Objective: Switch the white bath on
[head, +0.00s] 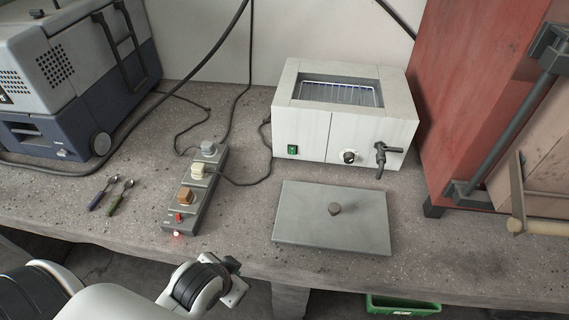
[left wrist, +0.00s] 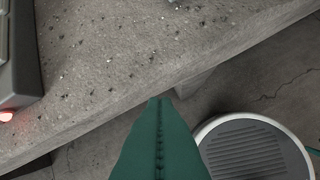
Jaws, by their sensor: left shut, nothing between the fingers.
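The white bath (head: 318,130) stands at the back of the bench, its rack showing through the open top. Its front has a green rocker switch (head: 293,149) at the left, a round knob (head: 348,157) and a dark tap (head: 384,152). I cannot tell the switch's position. My left gripper (head: 234,282) is low, by the bench's front edge, well short of the bath and touching nothing. In the left wrist view its green fingers (left wrist: 160,102) are shut and empty. My right gripper is out of view.
A grey lid (head: 300,220) with a knob lies before the bath. A power strip (head: 172,225) with plugs and a red light is left of it. Cables trail behind.

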